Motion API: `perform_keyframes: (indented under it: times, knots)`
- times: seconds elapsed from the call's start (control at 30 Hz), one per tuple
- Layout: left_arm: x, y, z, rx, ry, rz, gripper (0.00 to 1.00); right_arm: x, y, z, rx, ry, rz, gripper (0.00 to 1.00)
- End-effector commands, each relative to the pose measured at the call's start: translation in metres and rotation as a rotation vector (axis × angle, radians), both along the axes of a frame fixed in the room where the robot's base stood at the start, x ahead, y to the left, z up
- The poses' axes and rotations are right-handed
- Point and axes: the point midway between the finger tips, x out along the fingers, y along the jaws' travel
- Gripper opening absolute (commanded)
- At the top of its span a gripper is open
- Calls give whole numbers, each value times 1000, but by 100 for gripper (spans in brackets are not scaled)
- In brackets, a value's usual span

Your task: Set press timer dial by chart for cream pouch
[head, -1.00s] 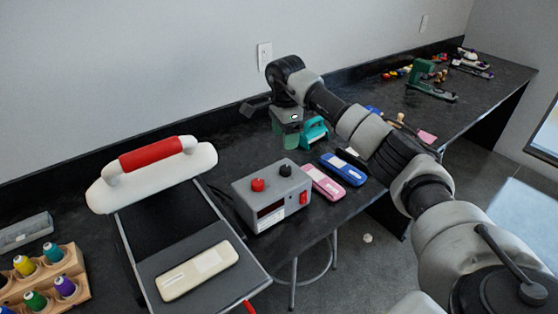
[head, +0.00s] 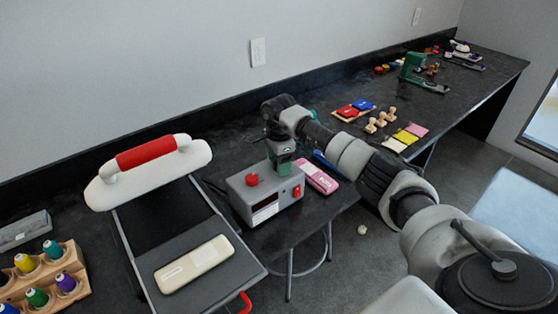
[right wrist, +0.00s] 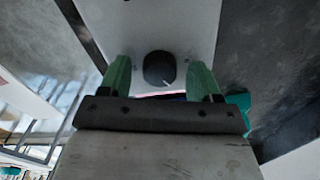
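The cream pouch (head: 195,263) lies flat on the grey lower bed of the press (head: 150,228), whose white top with a red handle (head: 146,152) is raised. The grey timer box (head: 240,205) stands right of the press, with a red knob (head: 252,180) on top and a red switch (head: 297,191) in front. My right gripper (head: 282,168) points down at the box's top. In the right wrist view its green fingers (right wrist: 160,76) are apart, either side of the black dial (right wrist: 159,68), with gaps visible. The dial has a pale pointer line. The gripper hides it in the head view. I cannot make out a chart.
A pink pouch (head: 317,177) lies right of the box; a blue pouch (head: 322,158) behind it is mostly hidden by my arm. A spool rack (head: 45,278) is at the lower left. Stamps (head: 381,120) and ink pads (head: 355,108) lie farther along the bench.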

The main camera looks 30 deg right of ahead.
Motion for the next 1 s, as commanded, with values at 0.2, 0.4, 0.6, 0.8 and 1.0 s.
perform_keyframes:
  times: [0.2, 0.4, 0.6, 0.8, 1.0]
  knots:
    - [-7, 0, -1, 0, 11, 0, 43, 0, 0, 0, 0, 0, 0, 31]
    - [-9, 0, -1, 1, 14, 0, 43, 0, 0, 1, 0, 0, -1, 14]
    - [-9, 1, -1, 1, 14, 0, 43, 0, 0, 0, -1, 0, -33, 14]
    - [-9, 1, -3, 1, 14, 0, 43, 0, 0, 0, -3, 2, -134, 14]
    - [-9, 1, -4, 1, 14, 0, 43, 0, 0, 0, -2, 2, -301, 14]
